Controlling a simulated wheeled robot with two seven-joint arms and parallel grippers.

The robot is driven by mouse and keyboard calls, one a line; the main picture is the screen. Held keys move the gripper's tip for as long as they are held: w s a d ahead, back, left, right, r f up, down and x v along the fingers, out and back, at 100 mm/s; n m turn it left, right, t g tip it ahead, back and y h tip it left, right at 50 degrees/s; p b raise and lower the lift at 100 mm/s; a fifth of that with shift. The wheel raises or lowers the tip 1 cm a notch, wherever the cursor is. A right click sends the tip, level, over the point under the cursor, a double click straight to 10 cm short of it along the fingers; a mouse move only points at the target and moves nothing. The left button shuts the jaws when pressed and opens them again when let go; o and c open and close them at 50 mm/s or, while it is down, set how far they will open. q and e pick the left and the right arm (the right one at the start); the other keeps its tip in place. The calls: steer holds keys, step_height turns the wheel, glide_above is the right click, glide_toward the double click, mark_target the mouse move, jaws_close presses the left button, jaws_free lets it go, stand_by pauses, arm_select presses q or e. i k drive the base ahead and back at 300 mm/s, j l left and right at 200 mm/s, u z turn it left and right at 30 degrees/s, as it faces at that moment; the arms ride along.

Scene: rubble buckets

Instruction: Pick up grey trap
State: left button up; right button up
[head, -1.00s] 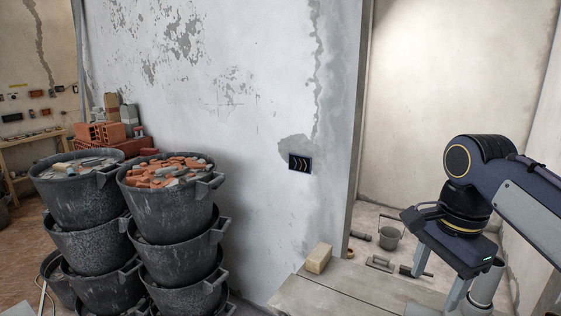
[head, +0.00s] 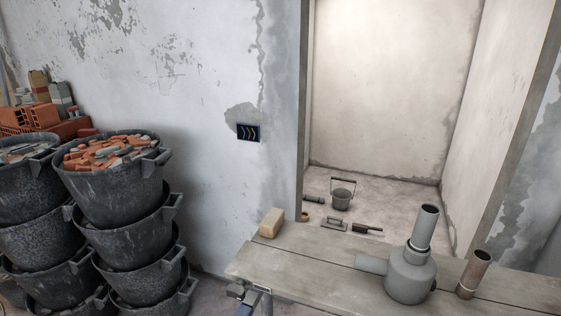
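The grey trap (head: 406,276) stands upright on the plank bench (head: 325,258) in the head view. It has a rounded body, a side stub pointing left and an upright open pipe (head: 425,226) at its top. Nothing is touching it from above. Neither of my grippers can be made out in this view.
A brownish pipe (head: 473,272) stands right of the trap. A tan block (head: 271,222) sits at the bench's back left. A bucket (head: 341,197), a trowel (head: 348,226) and a brush (head: 368,230) lie beyond. Stacked rubble buckets (head: 115,195) fill the left. Mid-bench is clear.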

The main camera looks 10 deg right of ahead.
mark_target(409, 275)
steer(key=z, duration=1.35)
